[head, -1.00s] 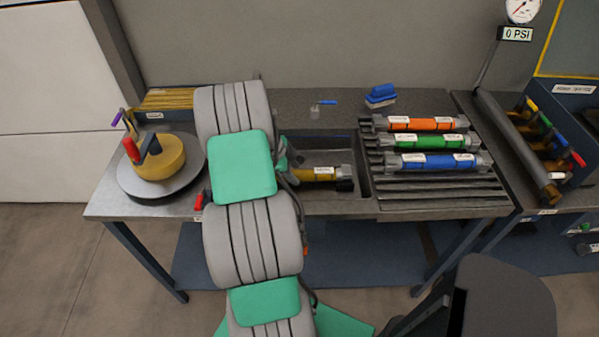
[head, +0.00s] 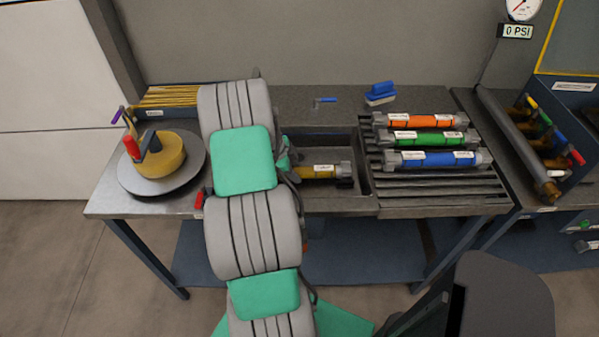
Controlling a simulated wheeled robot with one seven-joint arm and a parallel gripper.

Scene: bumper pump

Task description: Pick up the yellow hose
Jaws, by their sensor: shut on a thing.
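The yellow hose (head: 312,172) is a short yellow cylinder with a white label and a grey end fitting. It lies level, at or just above the recessed tray (head: 325,201) in the bench; the gap under it is hard to judge. My gripper (head: 291,174) is at its left part and shut on it. My grey and green arm hides the hose's left end and most of the fingers.
Orange (head: 421,121), green (head: 421,138) and blue (head: 437,159) hoses lie on the slatted rack to the right. A turntable with a yellow drum (head: 160,158) is at left. The slats in front of the blue hose are bare.

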